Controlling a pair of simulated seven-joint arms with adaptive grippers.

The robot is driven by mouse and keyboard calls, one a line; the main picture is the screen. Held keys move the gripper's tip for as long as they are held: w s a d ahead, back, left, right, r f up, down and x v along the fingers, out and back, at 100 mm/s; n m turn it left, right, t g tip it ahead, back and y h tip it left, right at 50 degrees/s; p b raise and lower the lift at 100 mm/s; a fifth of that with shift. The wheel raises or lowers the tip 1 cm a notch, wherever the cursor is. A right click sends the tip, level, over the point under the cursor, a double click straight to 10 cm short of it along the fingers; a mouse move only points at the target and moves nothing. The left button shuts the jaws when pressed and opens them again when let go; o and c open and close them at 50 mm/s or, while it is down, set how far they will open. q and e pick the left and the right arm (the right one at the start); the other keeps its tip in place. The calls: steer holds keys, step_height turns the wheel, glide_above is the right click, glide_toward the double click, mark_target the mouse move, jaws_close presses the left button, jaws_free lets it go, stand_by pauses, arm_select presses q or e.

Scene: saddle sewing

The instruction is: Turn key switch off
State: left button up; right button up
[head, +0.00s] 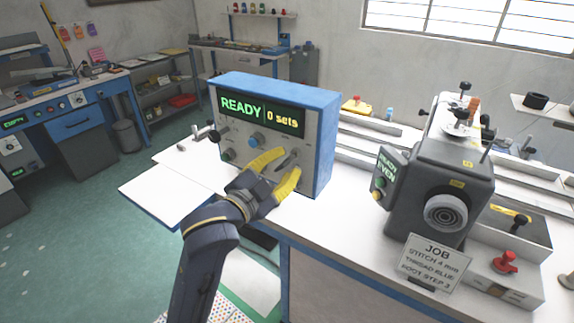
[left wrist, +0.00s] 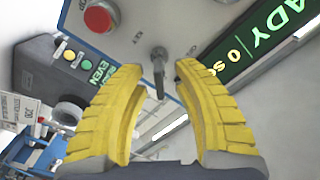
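The control box (head: 328,130) is blue with a grey front panel, and its display (head: 262,112) reads "READY" and "0 sets" in the head view. The key switch (head: 289,158) is on the lower right of that panel. In the left wrist view the grey key (left wrist: 158,68) sticks out from the panel between my fingertips. My left gripper (head: 292,162), with yellow ribbed fingers, is open around the key; gaps show on both sides in the left wrist view (left wrist: 156,74). The key's switch markings are too small to read. My right gripper is not in view.
A red button (left wrist: 98,18) is close to the key on the panel. A blue knob (head: 256,141) and a green button (head: 229,155) are also on it. The grey sewing machine (head: 440,175) and a job card (head: 435,264) stand to the right on the white table.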

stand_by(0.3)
arm_select(q)
jaws_close()
steer(key=shift+n, duration=0.3)
steer(key=n, duration=0.6)
steer(key=shift+w+a, duration=0.1)
steer(key=n, duration=1.1)
steer(key=shift+w+a, duration=0.1)
steer(key=shift+a, duration=0.05)
steer(key=shift+n, duration=0.3)
stand_by(0.3)
